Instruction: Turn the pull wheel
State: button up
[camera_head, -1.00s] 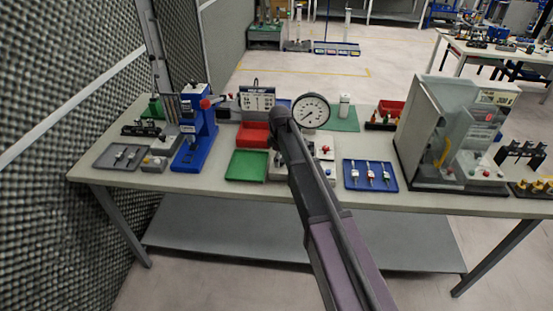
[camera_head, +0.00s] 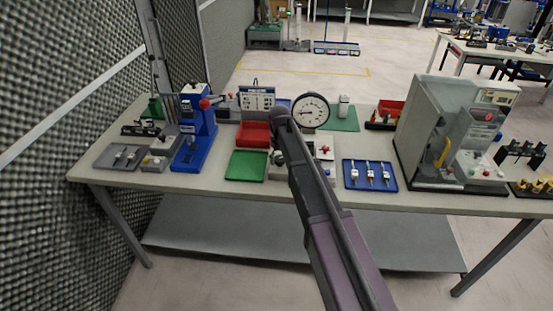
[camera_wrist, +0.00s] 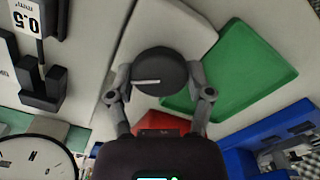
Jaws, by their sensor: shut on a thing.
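The pull wheel (camera_wrist: 160,68) is a dark round knob with a short pale line marked on its top. In the wrist view it sits between the two fingers of my gripper (camera_wrist: 160,84), which is shut on its sides. The pale line lies nearly level in that view. In the head view my arm hides the wheel and the gripper. A round white dial gauge (camera_head: 311,109) stands just right of the arm's end; part of it also shows at lower left in the wrist view (camera_wrist: 35,158).
A green tray (camera_head: 246,165) and a red bin (camera_head: 254,134) lie left of the arm. A blue press (camera_head: 194,145) stands farther left. A blue tray (camera_head: 370,184) with several parts and a grey machine (camera_head: 428,130) stand to the right on the table (camera_head: 300,195).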

jog(key=m, duration=0.3)
jog(key=shift+s+d+m, duration=0.15)
jog(key=shift+m, duration=2.05)
jog(key=o, duration=1.1)
jog(key=shift+o, duration=0.2)
jog(key=shift+s, duration=0.1)
